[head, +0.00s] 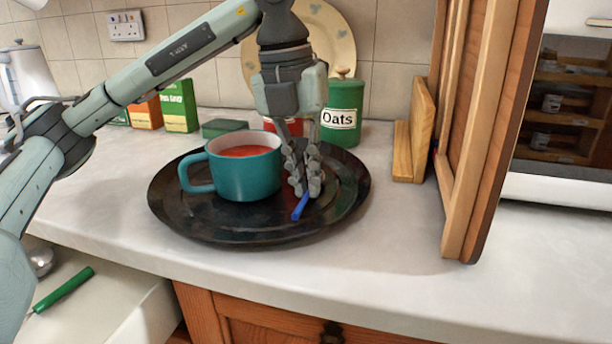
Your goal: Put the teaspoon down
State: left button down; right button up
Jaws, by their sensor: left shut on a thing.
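My left gripper (307,188) points down over the right part of a round black tray (240,230). It is shut on the teaspoon, of which only a blue piece (300,207) shows below the fingertips. The rest of the teaspoon is hidden by the fingers. I cannot tell whether the blue end touches the tray. A teal mug (245,178) with red liquid in it stands on the tray, just left of the gripper, its handle to the left. My right gripper is not in view.
Behind the tray stand a green Oats tin (342,112), a red container partly hidden by my gripper, boxes (179,105) and a plate (335,40). An open wooden cabinet door (490,120) stands to the right. The front right worktop (400,260) is clear.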

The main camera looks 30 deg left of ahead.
pick_arm(q)
jog(key=shift+f, duration=0.15)
jog(key=c, duration=2)
grip_release()
jog(key=shift+c, duration=0.2)
jog(key=shift+o, duration=0.5)
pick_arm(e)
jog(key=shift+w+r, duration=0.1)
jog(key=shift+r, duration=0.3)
pick_arm(q)
jog(key=shift+r, duration=0.25)
notch_tip(320, 180, up, 12)
jog(key=s+a+p, duration=0.1)
jog(key=p, duration=0.1)
jog(key=shift+a+f+p, duration=0.15)
jog(key=shift+p, duration=0.25)
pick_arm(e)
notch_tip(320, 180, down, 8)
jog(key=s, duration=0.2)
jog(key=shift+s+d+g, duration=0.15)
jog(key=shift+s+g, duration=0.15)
pick_arm(q)
jog(key=shift+s, duration=0.1)
